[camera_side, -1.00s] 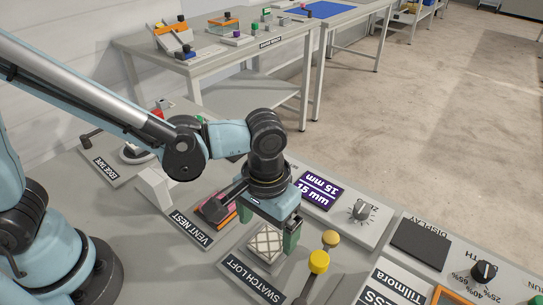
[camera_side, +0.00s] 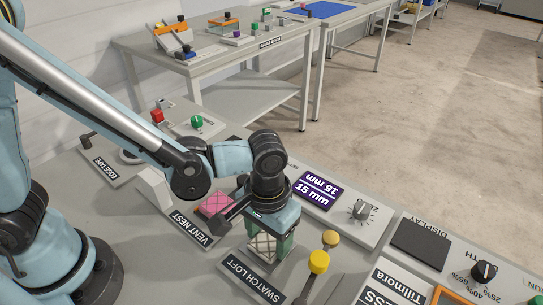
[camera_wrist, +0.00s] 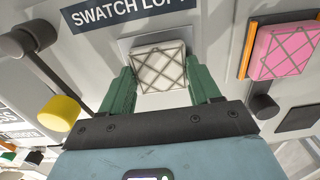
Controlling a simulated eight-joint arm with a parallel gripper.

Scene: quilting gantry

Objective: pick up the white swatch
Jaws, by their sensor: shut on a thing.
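The white swatch (camera_side: 264,246) is a small quilted square with dark diagonal stitching. It lies beside the SWATCH LOFT label (camera_side: 250,276). My gripper (camera_side: 268,242) points down at it, with its green fingers on either side of the swatch. In the wrist view the white swatch (camera_wrist: 159,66) sits between the two finger ends, and my gripper (camera_wrist: 160,82) is shut on it. The swatch's underside is hidden, so I cannot tell whether it is clear of its plate.
A pink swatch (camera_side: 216,204) rests at the VENT NEST label (camera_side: 190,229). A yellow knob (camera_side: 318,262) stands close on the right of my gripper. A 15 mm display (camera_side: 317,190) and a dial (camera_side: 361,211) are behind it. The DISPLAY panel (camera_side: 420,242) is farther right.

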